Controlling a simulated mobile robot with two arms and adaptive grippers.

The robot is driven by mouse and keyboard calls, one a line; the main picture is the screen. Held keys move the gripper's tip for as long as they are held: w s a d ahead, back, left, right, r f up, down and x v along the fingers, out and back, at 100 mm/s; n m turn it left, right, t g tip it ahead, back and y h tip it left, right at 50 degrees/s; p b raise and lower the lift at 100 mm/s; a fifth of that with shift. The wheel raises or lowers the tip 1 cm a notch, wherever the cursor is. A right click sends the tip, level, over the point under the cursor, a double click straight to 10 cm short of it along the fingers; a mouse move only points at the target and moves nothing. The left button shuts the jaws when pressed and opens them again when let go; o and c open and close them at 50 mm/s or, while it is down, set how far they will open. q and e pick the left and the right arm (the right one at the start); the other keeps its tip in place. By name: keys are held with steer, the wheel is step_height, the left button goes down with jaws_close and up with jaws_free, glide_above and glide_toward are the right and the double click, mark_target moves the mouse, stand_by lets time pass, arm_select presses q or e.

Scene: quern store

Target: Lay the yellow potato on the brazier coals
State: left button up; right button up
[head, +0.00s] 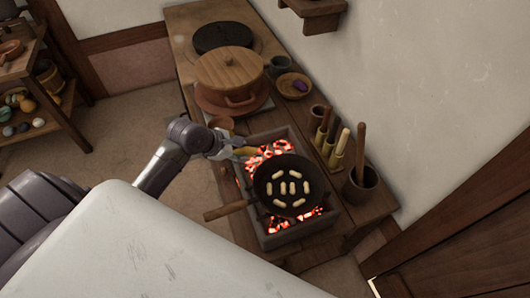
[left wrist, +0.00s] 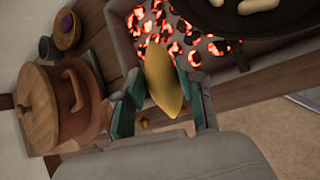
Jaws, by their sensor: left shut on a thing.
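My left gripper (head: 232,153) is at the far left edge of the brazier (head: 262,226). It is shut on the yellow potato (left wrist: 163,82), which also shows small in the head view (head: 245,151). In the left wrist view the potato sits between the two greenish fingers (left wrist: 163,105), its far end against the view of the glowing coals (left wrist: 152,25). The coals also show in the head view (head: 262,156), behind and in front of the pan. I cannot tell whether the potato touches them. My right gripper is not in view.
A black pan (head: 288,207) with several pale pieces covers the brazier's middle, its wooden handle (head: 228,211) pointing left. A lidded clay pot (head: 228,75) stands behind. A bowl (head: 294,85) with a purple item and upright wooden tools (head: 336,147) stand along the wall side.

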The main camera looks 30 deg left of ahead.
arm_select(q)
steer(key=w+d+f, duration=0.1)
steer(key=w, duration=0.2)
steer(key=w+d+f, duration=0.1)
steer(key=w+f, duration=0.1)
steer(key=w, duration=0.1)
steer(key=w+d+f, duration=0.1)
steer(key=w+f, duration=0.1)
steer(key=shift+w+f, duration=0.25)
steer(key=shift+w, duration=0.15)
steer(key=shift+f+b, duration=0.35)
steer(key=shift+f, duration=1.65)
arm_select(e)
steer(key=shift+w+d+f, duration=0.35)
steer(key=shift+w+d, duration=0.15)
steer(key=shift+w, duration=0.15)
arm_select(q)
steer(key=shift+f, duration=0.2)
steer(key=o, duration=1.1)
steer(key=shift+o, duration=0.2)
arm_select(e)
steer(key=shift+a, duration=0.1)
arm_select(q)
steer(key=shift+r, duration=0.2)
steer(key=p+v, duration=0.1)
steer(key=v, duration=1.1)
steer(key=shift+s, duration=0.1)
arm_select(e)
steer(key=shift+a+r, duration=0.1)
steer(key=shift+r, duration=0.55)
